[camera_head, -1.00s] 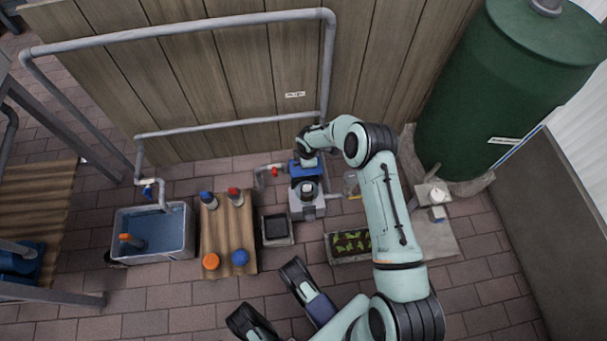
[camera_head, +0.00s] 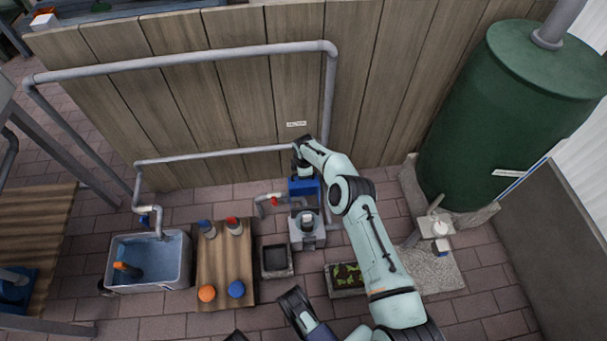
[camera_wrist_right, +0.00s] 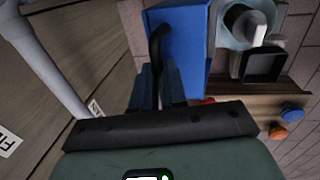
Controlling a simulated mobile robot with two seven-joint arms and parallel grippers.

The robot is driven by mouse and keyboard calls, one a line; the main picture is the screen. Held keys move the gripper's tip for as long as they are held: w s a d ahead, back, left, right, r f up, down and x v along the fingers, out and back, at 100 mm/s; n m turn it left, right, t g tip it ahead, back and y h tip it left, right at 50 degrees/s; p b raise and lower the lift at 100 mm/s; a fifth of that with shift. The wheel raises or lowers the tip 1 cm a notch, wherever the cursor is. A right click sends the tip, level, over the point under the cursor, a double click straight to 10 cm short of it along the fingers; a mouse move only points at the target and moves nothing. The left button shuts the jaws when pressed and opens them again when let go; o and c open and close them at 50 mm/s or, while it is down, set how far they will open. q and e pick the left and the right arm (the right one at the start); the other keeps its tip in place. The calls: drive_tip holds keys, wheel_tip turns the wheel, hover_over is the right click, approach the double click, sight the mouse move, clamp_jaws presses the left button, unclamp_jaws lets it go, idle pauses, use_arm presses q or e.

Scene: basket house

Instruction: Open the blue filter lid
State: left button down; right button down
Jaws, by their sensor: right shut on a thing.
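The blue filter lid (camera_head: 303,187) stands raised at the back of the grey filter housing (camera_head: 307,230), whose round dark top is uncovered. The lid also fills the top middle of the right wrist view (camera_wrist_right: 185,45), with a black curved handle (camera_wrist_right: 156,50) along its side. My right gripper (camera_wrist_right: 162,88) is shut on this handle; its fingers hide the gripped part. In the head view the right gripper (camera_head: 303,168) is at the lid's far side, by the wooden wall. My left gripper (camera_head: 266,320) is partly cut off at the bottom edge, fingers apart and empty.
A wooden board (camera_head: 225,262) with two bottles and orange and blue caps lies left of the filter. A water basin (camera_head: 150,262), a black tray (camera_head: 277,260) and a planter (camera_head: 345,280) stand nearby. Grey pipes (camera_head: 240,152) run along the wall.

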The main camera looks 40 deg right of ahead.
sight(305, 182)
drive_tip(key=shift+w+d+r, duration=0.15)
drive_tip(key=shift+w+d, duration=0.1)
drive_tip(key=shift+d, duration=0.1)
drive_tip(key=c, duration=1.2)
unclamp_jaws()
drive_tip(key=shift+o, duration=0.2)
drive_tip(key=shift+a, duration=0.1)
